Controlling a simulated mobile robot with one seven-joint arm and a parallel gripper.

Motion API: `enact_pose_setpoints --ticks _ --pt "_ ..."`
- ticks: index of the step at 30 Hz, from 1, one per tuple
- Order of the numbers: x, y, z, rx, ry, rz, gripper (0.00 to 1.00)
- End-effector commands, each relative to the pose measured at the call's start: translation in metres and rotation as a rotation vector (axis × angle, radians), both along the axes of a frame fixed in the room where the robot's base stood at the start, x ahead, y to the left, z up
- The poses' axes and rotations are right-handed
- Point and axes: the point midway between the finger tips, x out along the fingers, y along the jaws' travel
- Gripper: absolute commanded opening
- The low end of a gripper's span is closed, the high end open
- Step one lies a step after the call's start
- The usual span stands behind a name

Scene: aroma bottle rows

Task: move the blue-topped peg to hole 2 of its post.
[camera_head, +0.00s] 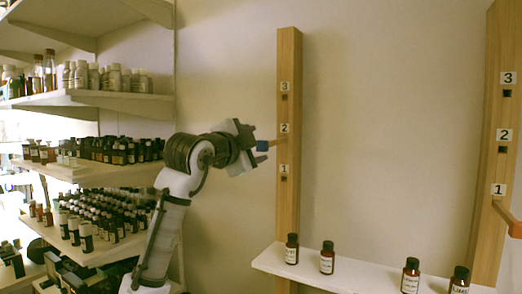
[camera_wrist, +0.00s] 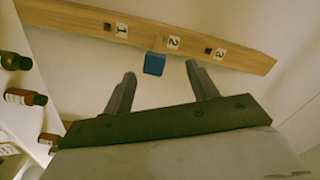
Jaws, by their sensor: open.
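The blue-topped peg (camera_head: 262,146) sticks out from the left wooden post (camera_head: 289,220), level with label 2. In the wrist view the blue top (camera_wrist: 154,64) shows beside label 2, and its shaft meets the post there; hole 2 itself is hidden behind it. Holes 1 (camera_wrist: 107,27) and 3 (camera_wrist: 208,50) of this post are dark and empty. My gripper (camera_head: 256,143) is open at the peg's outer end. In the wrist view my fingertips (camera_wrist: 161,72) are spread, with the blue top just beyond them, nearer the left finger, and nothing held.
A second post (camera_head: 485,220) at the right has an orange-topped peg (camera_head: 516,230) at hole 1. A low white shelf (camera_head: 340,278) with several brown bottles runs in front of the posts. Racks of bottles (camera_head: 90,170) fill the left. The wall between the posts is clear.

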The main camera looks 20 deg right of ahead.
Motion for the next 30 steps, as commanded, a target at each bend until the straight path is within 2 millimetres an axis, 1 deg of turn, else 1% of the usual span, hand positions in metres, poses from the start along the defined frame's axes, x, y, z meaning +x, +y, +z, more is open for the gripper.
enact_pose_setpoints --ticks 1,6,9,12,17,28,29,30 --pt "-0.008 0.011 -0.005 -0.001 -0.004 0.003 0.58" --pt "-0.032 0.04 -0.003 -0.001 -0.003 0.001 0.58" --pt "-0.044 0.054 -0.002 -0.001 -0.002 0.002 0.58" --pt "-0.052 0.064 -0.001 0.0 -0.001 0.0 0.58" --pt "-0.058 0.071 0.0 0.001 -0.001 0.001 0.58" --pt "-0.058 0.073 0.001 -0.003 0.0 0.001 0.58" --pt "-0.057 0.077 0.001 -0.021 -0.003 0.009 0.58" --pt "-0.055 0.087 0.003 -0.06 -0.009 0.024 0.58"
